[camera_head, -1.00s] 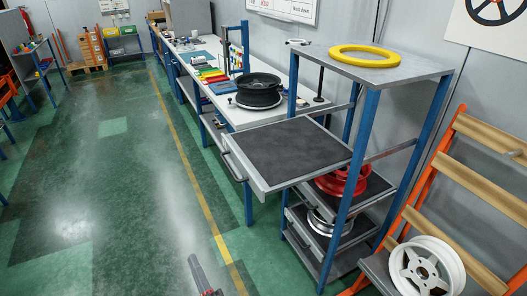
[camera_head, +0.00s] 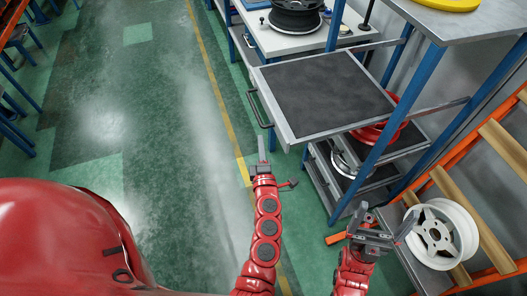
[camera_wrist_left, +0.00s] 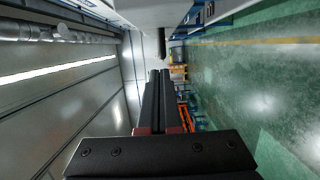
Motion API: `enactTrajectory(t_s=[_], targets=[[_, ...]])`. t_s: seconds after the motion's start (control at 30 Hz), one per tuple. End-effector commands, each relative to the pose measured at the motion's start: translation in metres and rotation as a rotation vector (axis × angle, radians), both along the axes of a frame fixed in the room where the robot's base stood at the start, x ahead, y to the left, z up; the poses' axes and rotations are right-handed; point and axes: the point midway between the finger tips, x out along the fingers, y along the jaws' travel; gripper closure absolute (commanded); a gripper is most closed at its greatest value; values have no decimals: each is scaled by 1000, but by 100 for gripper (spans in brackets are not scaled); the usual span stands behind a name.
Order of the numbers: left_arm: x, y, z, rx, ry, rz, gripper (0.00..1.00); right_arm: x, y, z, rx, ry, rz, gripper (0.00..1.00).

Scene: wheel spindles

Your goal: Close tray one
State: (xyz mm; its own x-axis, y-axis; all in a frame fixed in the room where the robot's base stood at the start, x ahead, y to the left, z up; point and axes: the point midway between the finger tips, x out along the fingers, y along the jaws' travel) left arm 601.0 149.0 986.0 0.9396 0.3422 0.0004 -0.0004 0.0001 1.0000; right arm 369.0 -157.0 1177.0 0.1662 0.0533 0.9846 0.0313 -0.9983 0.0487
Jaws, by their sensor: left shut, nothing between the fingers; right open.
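The top tray (camera_head: 322,92), with a dark mat and pale metal rim, is pulled out of the blue-framed rack. Its dark handle (camera_head: 259,109) is on the left, front side. My left gripper (camera_head: 262,145) is shut and empty, just below and apart from the handle in the head view. Its closed fingers also show in the left wrist view (camera_wrist_left: 160,82), with a dark bar beyond them that looks like the handle. My right gripper (camera_head: 372,232) is open and empty, low in front of the rack.
Lower trays hold a red wheel (camera_head: 380,128) and a grey wheel rim (camera_head: 350,162). A white wheel (camera_head: 441,234) rests on the orange rack near my right gripper. A workbench (camera_head: 290,40) stands behind the tray.

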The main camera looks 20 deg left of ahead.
Motion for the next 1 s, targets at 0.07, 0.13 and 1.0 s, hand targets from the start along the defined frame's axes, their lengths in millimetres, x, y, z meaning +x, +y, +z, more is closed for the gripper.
enactTrajectory(t_s=[0.07, 0.13, 1.0], targets=[[17, 5, 5, 3, 1, -3, 100, 0, 0, 12, 0, 0, 0, 0], [30, 11, 5, 4, -1, 0, 100, 0, 0, 16, 0, 0, 0, 0], [50, -27, -2, 0, 1, 0, 100, 0, 0, 24, 0, 0, 0, 0]])
